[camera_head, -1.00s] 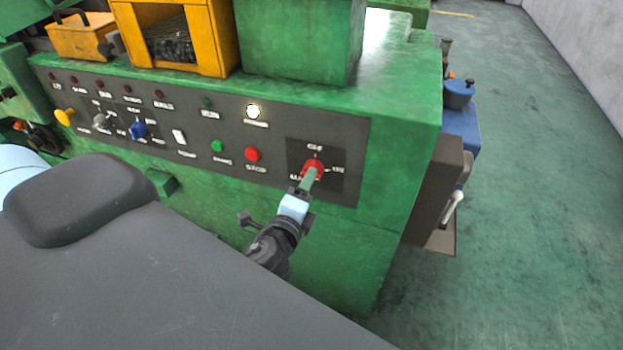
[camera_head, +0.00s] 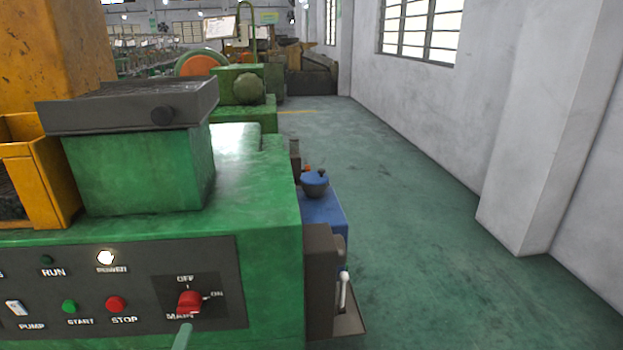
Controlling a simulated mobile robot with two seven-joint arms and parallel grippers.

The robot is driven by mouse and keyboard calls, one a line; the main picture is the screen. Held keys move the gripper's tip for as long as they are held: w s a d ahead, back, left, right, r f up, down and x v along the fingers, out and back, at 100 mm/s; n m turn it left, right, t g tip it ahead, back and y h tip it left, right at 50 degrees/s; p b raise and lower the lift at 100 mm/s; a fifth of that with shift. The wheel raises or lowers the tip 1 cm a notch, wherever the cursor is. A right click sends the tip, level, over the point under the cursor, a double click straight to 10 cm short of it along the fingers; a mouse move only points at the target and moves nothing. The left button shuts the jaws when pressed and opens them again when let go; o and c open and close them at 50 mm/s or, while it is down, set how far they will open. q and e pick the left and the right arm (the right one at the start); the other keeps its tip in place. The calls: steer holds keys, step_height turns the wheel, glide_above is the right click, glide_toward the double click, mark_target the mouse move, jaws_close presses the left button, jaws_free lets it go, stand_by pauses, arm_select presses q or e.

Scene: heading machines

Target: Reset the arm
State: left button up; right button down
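The red MAIN switch knob (camera_head: 189,301) is on the dark control panel (camera_head: 226,275), with OFF marked above it and ON to its right. I cannot tell for sure which mark it points at. A narrow pale green tip, which looks like my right gripper's (camera_head: 183,338), shows at the bottom edge just below the knob, apart from it in the picture. The rest of that gripper and its arm are out of view, so whether it is open or shut is hidden. My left gripper is not in view.
The panel also has a red STOP button (camera_head: 116,304), a green START button (camera_head: 69,307) and a lit POWER lamp (camera_head: 106,258). A blue container (camera_head: 321,209) and a white-handled lever (camera_head: 344,291) stand at the machine's right end. Green floor (camera_head: 430,230) lies clear up to the wall.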

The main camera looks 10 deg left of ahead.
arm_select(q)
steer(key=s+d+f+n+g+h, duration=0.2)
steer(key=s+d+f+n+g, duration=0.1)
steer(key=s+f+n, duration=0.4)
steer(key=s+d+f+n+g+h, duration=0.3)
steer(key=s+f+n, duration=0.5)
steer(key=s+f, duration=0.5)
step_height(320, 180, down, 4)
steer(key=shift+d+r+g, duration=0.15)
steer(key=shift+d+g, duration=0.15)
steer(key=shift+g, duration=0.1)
